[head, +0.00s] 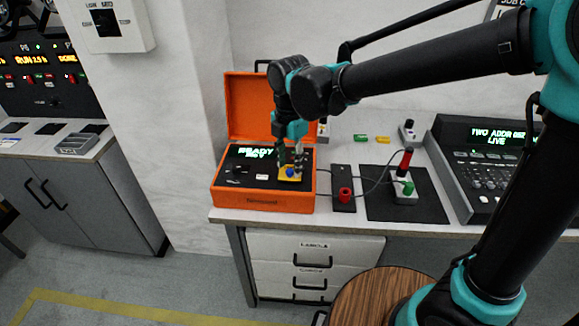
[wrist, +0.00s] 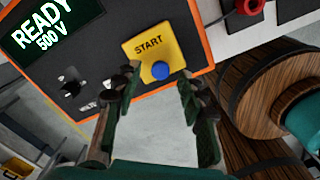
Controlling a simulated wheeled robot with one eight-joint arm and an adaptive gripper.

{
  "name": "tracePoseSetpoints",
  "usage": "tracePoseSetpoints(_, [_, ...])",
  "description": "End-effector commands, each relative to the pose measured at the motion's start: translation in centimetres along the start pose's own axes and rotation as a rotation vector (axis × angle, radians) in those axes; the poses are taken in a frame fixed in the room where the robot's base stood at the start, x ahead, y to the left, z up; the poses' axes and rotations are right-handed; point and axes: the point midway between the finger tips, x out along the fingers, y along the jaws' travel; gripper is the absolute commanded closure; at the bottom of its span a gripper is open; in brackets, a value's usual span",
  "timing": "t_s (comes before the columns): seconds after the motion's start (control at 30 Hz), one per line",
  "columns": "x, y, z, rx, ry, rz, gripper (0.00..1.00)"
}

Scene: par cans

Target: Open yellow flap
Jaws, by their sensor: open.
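The yellow flap (wrist: 150,46) is a square plate marked START, with a blue knob (wrist: 160,70) near its lower edge. It lies shut on the dark panel of an orange case (head: 262,202); the flap also shows in the head view (head: 287,179). My gripper (wrist: 158,88) is open and empty, with its fingers pointing at the flap and the knob showing between the fingertips. In the head view my gripper (head: 290,160) is just over the flap and partly hides it. I cannot tell whether the fingers touch it.
The case's orange lid (head: 245,105) stands open behind. A black plate with a red socket (head: 344,194) and a mat with a green-capped post (head: 408,188) are to the right. A console (head: 485,165) stands farther right. A wooden round top (head: 378,292) is in front.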

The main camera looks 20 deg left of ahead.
Motion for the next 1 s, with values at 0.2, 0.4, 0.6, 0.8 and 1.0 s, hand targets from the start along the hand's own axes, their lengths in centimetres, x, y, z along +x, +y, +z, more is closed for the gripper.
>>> tracePoseSetpoints(0.2, [1.32,-0.03,0.00,0.000,0.000,0.000,0.59])
tracePoseSetpoints(0.4, [1.42,-0.04,0.00,0.000,0.000,0.000,0.59])
tracePoseSetpoints(0.6, [1.40,-0.03,0.00,0.000,0.000,0.000,0.75])
tracePoseSetpoints(0.8, [1.39,-0.03,0.00,0.000,0.000,0.000,1.00])
tracePoseSetpoints(1.0, [1.36,-0.01,0.03,0.000,0.003,-0.003,1.00])
